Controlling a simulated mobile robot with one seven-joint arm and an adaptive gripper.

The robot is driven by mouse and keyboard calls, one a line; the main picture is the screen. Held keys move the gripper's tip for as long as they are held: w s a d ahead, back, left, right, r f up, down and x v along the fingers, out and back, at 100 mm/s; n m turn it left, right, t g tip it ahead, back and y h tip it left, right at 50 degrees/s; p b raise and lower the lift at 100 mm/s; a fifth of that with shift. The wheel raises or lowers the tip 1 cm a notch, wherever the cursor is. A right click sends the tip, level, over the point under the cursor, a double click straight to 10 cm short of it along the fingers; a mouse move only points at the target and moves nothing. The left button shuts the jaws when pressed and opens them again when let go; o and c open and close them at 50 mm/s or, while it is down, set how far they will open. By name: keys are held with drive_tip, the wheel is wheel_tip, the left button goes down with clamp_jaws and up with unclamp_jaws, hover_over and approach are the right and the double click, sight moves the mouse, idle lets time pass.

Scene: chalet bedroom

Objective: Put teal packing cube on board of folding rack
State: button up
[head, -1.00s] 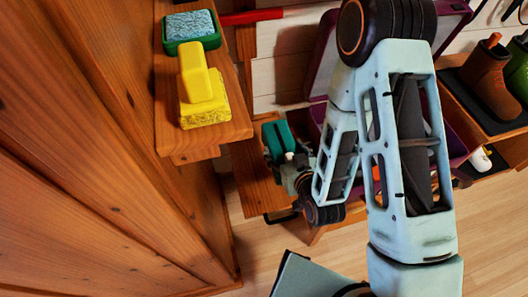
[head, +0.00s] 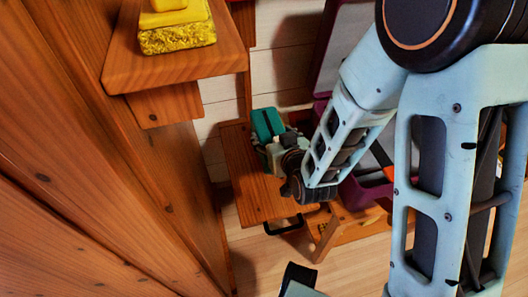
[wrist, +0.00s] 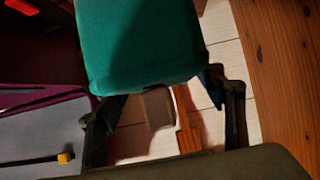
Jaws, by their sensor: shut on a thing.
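The teal packing cube (head: 267,124) is held in my gripper (head: 278,143), at the back right of a wooden board (head: 248,185) with a black handle at its front. This board looks like the folding rack's. In the wrist view the teal cube (wrist: 137,45) fills the upper middle, with my gripper's fingers (wrist: 165,110) on both sides of its near end. A wooden board (wrist: 280,65) runs along the right there, beside the cube. Whether the cube touches the board is unclear. The cube's underside is hidden.
A purple open case (head: 358,192) stands right of the board, partly behind my arm; it also shows at left in the wrist view (wrist: 40,75). A wooden shelf (head: 185,72) with a yellow brush (head: 177,38) juts out at upper left. Pale floor (head: 262,270) is clear in front.

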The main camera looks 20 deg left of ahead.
drive_tip(key=a+f, duration=0.1)
drive_tip(key=w+a+f, duration=0.1)
drive_tip(key=f, duration=0.1)
drive_tip(key=w+a+f+b, duration=0.1)
drive_tip(key=f, duration=0.1)
drive_tip(key=shift+a, duration=0.25)
drive_tip(key=shift+w+a+f+b, duration=0.15)
drive_tip(key=shift+f+b, duration=0.2)
drive_tip(key=shift+f, duration=0.6)
drive_tip(key=shift+w+a+f+b, duration=0.1)
drive_tip(key=shift+f+b, duration=0.25)
drive_tip(key=shift+f, duration=0.6)
drive_tip(key=shift+f, duration=0.2)
drive_tip(key=o, duration=1.3)
